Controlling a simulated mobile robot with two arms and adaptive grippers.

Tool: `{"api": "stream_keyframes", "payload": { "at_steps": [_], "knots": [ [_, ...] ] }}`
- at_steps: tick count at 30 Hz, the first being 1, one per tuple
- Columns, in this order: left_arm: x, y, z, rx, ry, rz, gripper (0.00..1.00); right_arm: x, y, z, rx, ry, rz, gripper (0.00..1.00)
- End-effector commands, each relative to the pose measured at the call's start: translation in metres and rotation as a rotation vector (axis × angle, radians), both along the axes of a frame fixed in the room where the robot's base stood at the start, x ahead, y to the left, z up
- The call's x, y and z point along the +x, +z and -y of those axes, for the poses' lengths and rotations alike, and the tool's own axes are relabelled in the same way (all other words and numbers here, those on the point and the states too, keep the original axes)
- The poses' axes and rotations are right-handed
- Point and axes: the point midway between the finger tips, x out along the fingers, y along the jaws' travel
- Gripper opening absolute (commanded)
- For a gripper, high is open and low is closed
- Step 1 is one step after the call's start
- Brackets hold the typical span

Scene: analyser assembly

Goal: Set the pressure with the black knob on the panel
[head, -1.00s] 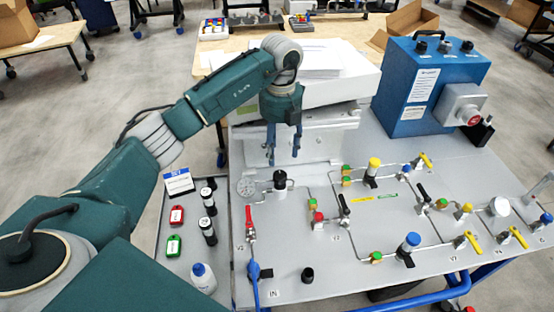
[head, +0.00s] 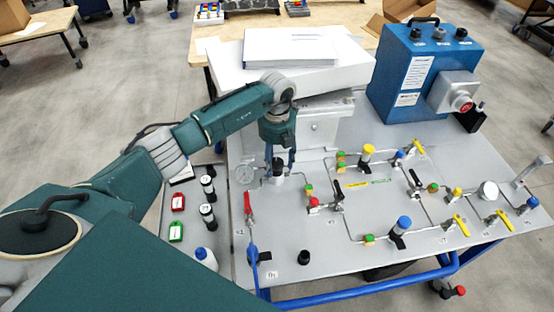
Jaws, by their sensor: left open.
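The black knob (head: 278,170) stands on the grey panel (head: 330,250), at the panel's back left, with a round gauge (head: 245,174) just to its left. My left gripper (head: 279,163) points straight down from above, with its blue fingers apart, one on each side of the knob's top. I cannot tell whether the fingers touch the knob. The fingers partly hide the knob. The gauge's reading is too small to make out. My right gripper is not in view.
Several valves with yellow, blue and black handles fill the panel's right. A blue box (head: 420,75) stands behind. Bottles and red and green tags lie at left.

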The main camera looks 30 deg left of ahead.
Motion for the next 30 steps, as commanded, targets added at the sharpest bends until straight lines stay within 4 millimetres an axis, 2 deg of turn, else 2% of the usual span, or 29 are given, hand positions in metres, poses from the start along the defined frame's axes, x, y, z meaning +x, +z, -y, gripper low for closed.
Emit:
{"api": "stream_keyframes", "payload": {
  "at_steps": [4, 9, 11, 20, 30],
  "knots": [
    [0.000, 0.000, 0.000, 0.000, 0.000, 0.000, 0.51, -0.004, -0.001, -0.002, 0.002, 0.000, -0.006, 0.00],
    [0.000, 0.000, 0.000, 0.000, 0.000, 0.000, 0.17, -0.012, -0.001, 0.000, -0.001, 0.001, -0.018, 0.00],
    [0.000, 0.000, 0.000, 0.000, 0.000, -0.001, 0.07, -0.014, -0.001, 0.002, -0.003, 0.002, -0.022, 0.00],
    [0.000, -0.001, 0.001, -0.001, -0.027, -0.002, 0.07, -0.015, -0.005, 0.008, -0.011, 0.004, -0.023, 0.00],
    [-0.001, -0.004, 0.000, -0.002, -0.228, -0.004, 0.07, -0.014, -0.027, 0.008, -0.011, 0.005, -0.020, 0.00]
  ]
}}
